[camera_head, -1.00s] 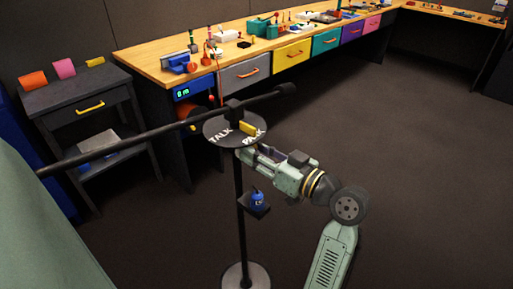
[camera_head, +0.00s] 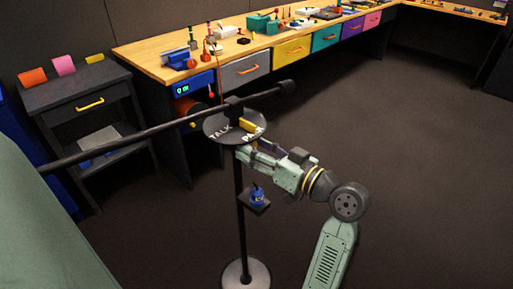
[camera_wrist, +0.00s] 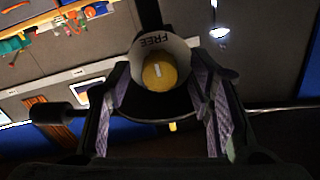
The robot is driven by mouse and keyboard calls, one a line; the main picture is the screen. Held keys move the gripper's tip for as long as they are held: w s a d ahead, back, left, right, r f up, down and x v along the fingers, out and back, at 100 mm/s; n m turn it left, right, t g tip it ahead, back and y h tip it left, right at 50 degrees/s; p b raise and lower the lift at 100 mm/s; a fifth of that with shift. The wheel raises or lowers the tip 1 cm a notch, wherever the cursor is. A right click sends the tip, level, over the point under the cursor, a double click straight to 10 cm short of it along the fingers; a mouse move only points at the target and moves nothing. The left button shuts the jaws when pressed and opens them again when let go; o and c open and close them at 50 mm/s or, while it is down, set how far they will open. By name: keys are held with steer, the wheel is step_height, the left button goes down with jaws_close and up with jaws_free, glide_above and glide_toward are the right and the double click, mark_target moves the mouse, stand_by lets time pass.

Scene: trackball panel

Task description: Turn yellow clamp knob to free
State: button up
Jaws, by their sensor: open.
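The yellow clamp knob (camera_wrist: 160,72) shows in the wrist view as a round yellow face with a white line. It sits in front of a pale round plate (camera_wrist: 150,43) marked FREE, which reads upside down. My gripper (camera_wrist: 160,78) is open, with one finger to the left of the knob and one to the right; I cannot tell whether either touches it. In the head view my gripper (camera_head: 243,155) is beside the black stand's post (camera_head: 240,190), just under the dark disc (camera_head: 219,137) marked TALK and PARK.
A long black boom (camera_head: 130,139) crosses the stand top. A small shelf (camera_head: 262,207) on the post holds a blue object (camera_head: 257,194). A workbench (camera_head: 150,60) stands behind; floor at right is clear.

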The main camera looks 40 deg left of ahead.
steer(key=d, duration=1.2)
steer(key=shift+s+a+r, duration=0.1)
